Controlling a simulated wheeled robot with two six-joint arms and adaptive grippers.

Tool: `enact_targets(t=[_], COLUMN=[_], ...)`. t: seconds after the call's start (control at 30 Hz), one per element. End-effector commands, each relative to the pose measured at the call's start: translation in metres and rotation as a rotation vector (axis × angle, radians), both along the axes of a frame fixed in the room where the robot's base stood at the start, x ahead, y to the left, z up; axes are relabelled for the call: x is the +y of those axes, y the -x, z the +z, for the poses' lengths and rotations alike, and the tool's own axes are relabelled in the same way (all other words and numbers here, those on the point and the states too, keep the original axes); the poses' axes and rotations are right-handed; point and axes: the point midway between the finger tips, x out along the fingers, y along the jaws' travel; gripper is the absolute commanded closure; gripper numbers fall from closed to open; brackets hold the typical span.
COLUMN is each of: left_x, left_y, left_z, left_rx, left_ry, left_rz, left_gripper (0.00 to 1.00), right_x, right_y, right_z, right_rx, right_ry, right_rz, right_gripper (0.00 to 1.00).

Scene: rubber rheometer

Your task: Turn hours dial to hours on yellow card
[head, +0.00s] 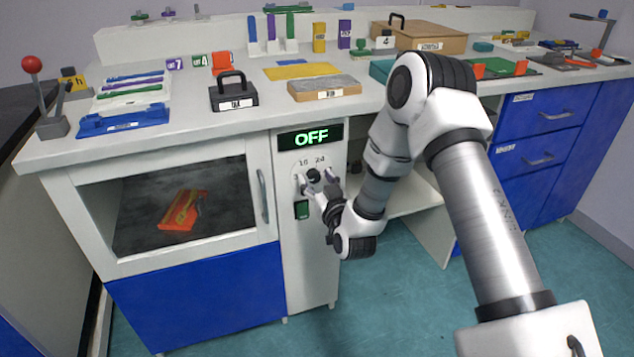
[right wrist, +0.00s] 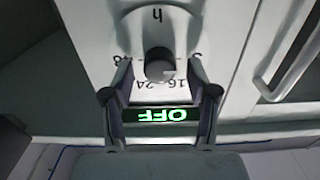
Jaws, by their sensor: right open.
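The hours dial is a black knob (head: 313,175) on the white panel right of the oven window. It also shows upside down in the right wrist view (right wrist: 158,64), with 16, 24 and 48 around it and a small light mark on its edge. My right gripper (head: 316,181) is open at the dial; in the right wrist view its fingertips (right wrist: 160,72) stand on either side of the knob, and I cannot tell whether they touch it. The yellow card (head: 73,80) stands at the bench's left end; its figure is partly hidden, with an "h" visible. My left gripper is out of view.
A display reading OFF (head: 310,136) is above the dial, and a green switch (head: 302,210) below it. The oven door handle (head: 263,196) sticks out close left of my gripper. A lever with a red ball (head: 32,64) stands before the card. Open floor lies right.

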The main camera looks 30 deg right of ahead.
Motion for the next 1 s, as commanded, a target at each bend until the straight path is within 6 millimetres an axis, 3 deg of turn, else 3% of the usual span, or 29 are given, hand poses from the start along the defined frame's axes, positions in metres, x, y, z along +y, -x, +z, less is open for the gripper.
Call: enact_targets(t=[0.07, 0.1, 0.23, 0.27, 0.67, 1.0], left_x=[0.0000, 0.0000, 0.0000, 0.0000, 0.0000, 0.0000], left_y=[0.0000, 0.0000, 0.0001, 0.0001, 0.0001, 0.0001], left_z=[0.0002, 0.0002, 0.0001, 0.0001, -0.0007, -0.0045], left_rx=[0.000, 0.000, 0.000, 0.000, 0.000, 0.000], left_ry=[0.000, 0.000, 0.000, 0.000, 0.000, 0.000], left_rz=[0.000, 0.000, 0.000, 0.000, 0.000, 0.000], left_gripper=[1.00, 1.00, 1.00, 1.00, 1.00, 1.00], right_x=[0.0000, 0.0001, 0.0000, 0.0000, -0.0001, -0.0010], right_y=[0.0002, 0.0003, 0.0005, 0.0005, 0.0005, 0.0006], right_z=[0.0001, 0.0000, -0.0001, -0.0001, -0.0002, -0.0008], right_rx=[0.000, 0.000, 0.000, 0.000, -0.007, -0.052], right_ry=[0.000, 0.000, 0.000, 0.000, -0.031, -0.216], right_rz=[0.000, 0.000, 0.000, 0.000, 0.000, -0.001], right_gripper=[0.41, 0.49, 0.95, 1.00, 1.00, 1.00])
